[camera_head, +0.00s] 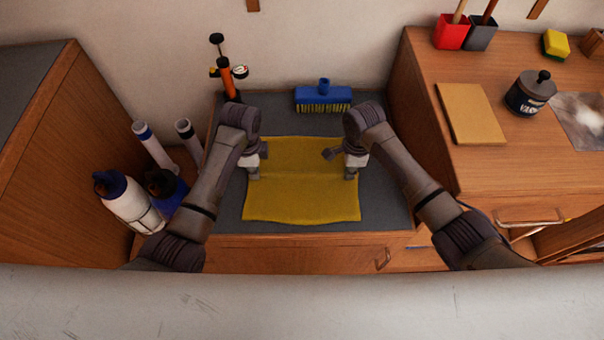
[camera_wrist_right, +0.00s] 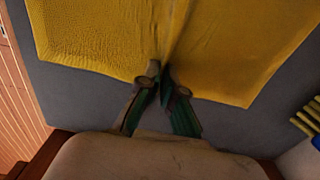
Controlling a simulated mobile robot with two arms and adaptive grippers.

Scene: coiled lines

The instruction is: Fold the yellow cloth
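The yellow cloth (camera_head: 300,205) lies spread on a grey worktop (camera_head: 228,205), with a faint crease running across it between my two grippers. My left gripper (camera_head: 253,174) is at the cloth's left edge, its fingers together, and appears shut on that edge. My right gripper (camera_head: 350,174) is at the right edge. In the right wrist view, the fingers of the right gripper (camera_wrist_right: 163,88) are shut on the edge of the cloth (camera_wrist_right: 110,40), and folds run away from the pinch. The fingertips of the left gripper are small and partly hidden.
A blue brush (camera_head: 323,96) stands behind the cloth, and an orange pump (camera_head: 227,78) at the back left. White bottles (camera_head: 130,205) stand left of the worktop. A higher wooden cabinet (camera_head: 420,120) rises on the right.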

